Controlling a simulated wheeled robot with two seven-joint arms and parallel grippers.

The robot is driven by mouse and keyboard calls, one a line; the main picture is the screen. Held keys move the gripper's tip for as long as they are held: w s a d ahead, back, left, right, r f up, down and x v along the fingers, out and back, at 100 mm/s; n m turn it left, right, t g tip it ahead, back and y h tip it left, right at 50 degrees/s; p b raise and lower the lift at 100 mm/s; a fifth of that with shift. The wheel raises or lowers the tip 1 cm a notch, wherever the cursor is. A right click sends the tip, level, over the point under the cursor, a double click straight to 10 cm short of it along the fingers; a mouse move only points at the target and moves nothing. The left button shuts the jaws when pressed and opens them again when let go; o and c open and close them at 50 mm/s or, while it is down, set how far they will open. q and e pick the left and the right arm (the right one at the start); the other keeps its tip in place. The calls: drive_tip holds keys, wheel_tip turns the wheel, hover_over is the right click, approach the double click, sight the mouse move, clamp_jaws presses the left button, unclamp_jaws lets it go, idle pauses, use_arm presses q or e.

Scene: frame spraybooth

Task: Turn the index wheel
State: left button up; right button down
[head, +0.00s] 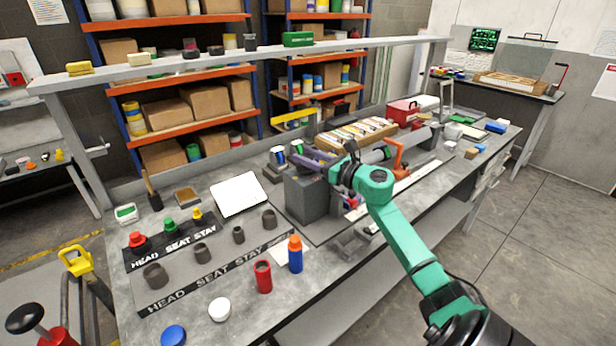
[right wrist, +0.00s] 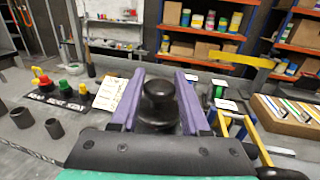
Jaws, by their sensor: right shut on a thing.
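My right gripper (head: 312,158) reaches in from the right over a grey block (head: 306,198) on the bench. In the right wrist view its two purple fingers (right wrist: 158,95) are shut on a dark round knob (right wrist: 158,88), which has a wider dark base below it. The knob sits between the fingers, and its lower part is partly hidden by the gripper body. I cannot tell for certain whether this knob belongs to the index wheel; the gripper hides most of it in the head view. My left gripper is not in view.
A wooden tray (head: 357,134) stands behind. Red, green and yellow caps stand on a HEAD SEAT STAY board (head: 170,240) at left. Red (head: 263,277) and blue (head: 295,254) bottles stand in front.

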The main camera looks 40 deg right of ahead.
drive_tip(key=n+y+b, duration=0.1)
drive_tip(key=y+b, duration=0.1)
drive_tip(key=b, duration=0.1)
drive_tip(key=f+n+g+y+b, duration=0.1)
drive_tip(key=y+b, duration=0.1)
drive_tip(key=b, duration=0.1)
drive_tip(key=shift+d+f+n, duration=0.1)
drive_tip(key=shift+n, duration=0.2)
drive_tip(key=shift+r+n+g+y+b, duration=0.4)
drive_tip(key=shift+n+g+y, duration=0.25)
drive_tip(key=shift+y, duration=0.25)
drive_tip(key=shift+n+g+y, duration=0.55)
drive_tip(key=shift+n+y, duration=0.1)
drive_tip(key=shift+y, duration=0.25)
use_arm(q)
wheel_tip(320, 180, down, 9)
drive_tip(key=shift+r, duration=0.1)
use_arm(e)
drive_tip(key=shift+a+f+n+y, duration=0.1)
drive_tip(key=shift+a+n+y, duration=0.1)
drive_tip(key=shift+n+y, duration=0.1)
drive_tip(key=c, duration=0.5)
unclamp_jaws()
drive_tip(key=shift+o, duration=0.6)
drive_tip(key=shift+w, duration=0.2)
use_arm(q)
drive_tip(key=shift+p, duration=0.3)
use_arm(e)
drive_tip(key=shift+s, duration=0.1)
